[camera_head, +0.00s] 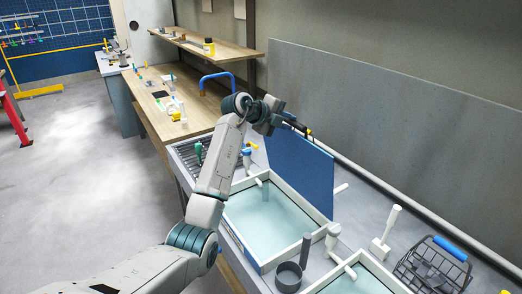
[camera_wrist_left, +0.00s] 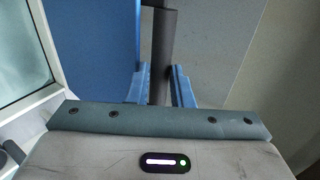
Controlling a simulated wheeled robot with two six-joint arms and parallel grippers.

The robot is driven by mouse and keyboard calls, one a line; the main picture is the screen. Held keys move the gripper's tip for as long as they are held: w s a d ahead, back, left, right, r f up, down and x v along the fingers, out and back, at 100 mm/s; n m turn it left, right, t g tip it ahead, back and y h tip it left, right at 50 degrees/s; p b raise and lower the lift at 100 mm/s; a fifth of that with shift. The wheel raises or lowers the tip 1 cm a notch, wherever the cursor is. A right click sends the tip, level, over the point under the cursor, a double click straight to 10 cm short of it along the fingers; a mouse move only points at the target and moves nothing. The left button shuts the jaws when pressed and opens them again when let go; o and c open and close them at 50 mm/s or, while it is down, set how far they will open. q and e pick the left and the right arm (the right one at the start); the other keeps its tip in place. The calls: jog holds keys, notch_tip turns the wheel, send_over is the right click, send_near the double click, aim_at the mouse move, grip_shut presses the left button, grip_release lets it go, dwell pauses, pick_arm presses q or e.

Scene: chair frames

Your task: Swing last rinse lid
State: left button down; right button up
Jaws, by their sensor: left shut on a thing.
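The blue lid (camera_head: 302,172) stands raised, close to upright, along the right-hand side of a white-rimmed rinse basin (camera_head: 238,248) holding pale water. My left gripper (camera_head: 299,125) is at the lid's upper edge. In the left wrist view, my left gripper's blue fingers (camera_wrist_left: 160,88) are shut on a dark grey bar-like handle (camera_wrist_left: 162,40), with the blue lid (camera_wrist_left: 95,45) beside it. How the handle joins the lid is hard to see. My right gripper is not in view.
A second basin (camera_head: 362,279) lies at the front, with a dark round cup (camera_head: 288,277) near it. A white-handled tool (camera_head: 386,232) and a wire basket (camera_head: 432,264) stand to the right. A grey panel (camera_head: 400,115) rises behind. A wooden bench (camera_head: 180,100) extends beyond.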

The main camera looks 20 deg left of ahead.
pick_arm(q)
jog(key=s+a+f+p, duration=0.1)
jog(key=s+a+f, duration=0.1)
jog(key=s, duration=0.3)
jog(key=shift+a+f, duration=0.4)
jog(key=shift+a, duration=0.4)
jog(key=s+a+f, duration=0.3)
jog(key=s+a, duration=0.1)
jog(key=s, duration=0.1)
jog(key=shift+a+f, duration=0.15)
jog(key=shift+f, duration=0.2)
jog(key=shift+s, duration=0.1)
jog(key=s+a+f+b, duration=0.2)
jog(key=s+a+f, duration=0.1)
jog(key=s+f, duration=0.1)
jog(key=shift+s+a+f, duration=0.2)
jog(key=shift+a+f, duration=0.1)
jog(key=shift+f, duration=0.4)
jog(key=s+a+f+b, duration=0.2)
jog(key=s+f+b, duration=0.1)
jog(key=f, duration=0.3)
jog(key=shift+a+f, duration=0.3)
jog(key=shift+f, duration=0.1)
jog(key=shift+s, duration=0.1)
